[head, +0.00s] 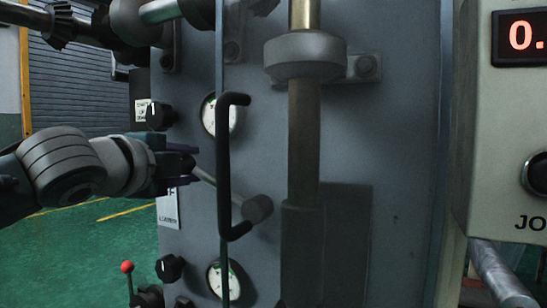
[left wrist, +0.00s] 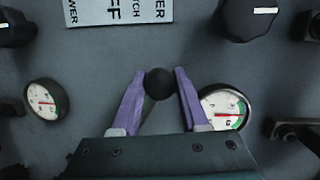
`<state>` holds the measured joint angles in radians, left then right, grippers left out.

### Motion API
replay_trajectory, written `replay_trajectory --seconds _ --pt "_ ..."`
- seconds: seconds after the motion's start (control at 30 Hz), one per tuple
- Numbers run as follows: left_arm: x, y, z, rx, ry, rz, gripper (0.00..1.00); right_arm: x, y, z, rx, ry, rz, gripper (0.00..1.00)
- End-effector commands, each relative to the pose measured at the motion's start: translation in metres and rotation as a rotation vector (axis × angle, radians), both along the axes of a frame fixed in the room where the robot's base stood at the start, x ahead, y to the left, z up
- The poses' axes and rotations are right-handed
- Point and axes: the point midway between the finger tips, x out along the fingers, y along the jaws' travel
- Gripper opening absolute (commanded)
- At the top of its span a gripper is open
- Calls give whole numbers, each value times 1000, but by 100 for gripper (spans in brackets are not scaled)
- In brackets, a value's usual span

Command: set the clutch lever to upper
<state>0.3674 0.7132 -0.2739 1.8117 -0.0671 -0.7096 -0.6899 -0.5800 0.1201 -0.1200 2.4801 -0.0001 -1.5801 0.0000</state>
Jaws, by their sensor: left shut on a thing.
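The clutch lever (head: 206,180) is a thin grey rod that runs up and left from a round grey hub (head: 257,209) on the grey panel in the head view. Its black ball end (left wrist: 160,82) shows between purple fingers in the left wrist view. My left gripper (head: 188,163) comes in from the left and is shut on this ball end. The gripper hides the ball in the head view. A white label (left wrist: 118,11) with black letters is partly cut off in the left wrist view. My right gripper is not in view.
A black upright handle (head: 224,165) stands out from the panel beside the lever. Dials (head: 231,117) and black knobs (head: 160,115) sit above and below. A vertical shaft with a collar (head: 305,56) is to the right. Green floor (head: 90,260) is open at left.

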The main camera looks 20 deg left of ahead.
Motion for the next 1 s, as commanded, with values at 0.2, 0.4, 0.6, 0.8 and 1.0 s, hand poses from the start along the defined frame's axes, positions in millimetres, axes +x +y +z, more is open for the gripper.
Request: replay_trajectory --seconds 0.2,0.4,0.6,0.8,1.0 --pt "0 -3 6 35 -6 -3 0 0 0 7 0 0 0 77" --pt "0 -3 6 41 -8 -2 0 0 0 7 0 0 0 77" --pt "0 -4 7 41 -10 -3 49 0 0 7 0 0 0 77" --pt "0 -3 6 39 -7 -2 71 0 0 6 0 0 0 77" --pt "0 -3 5 38 -5 -1 74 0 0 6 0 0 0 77"
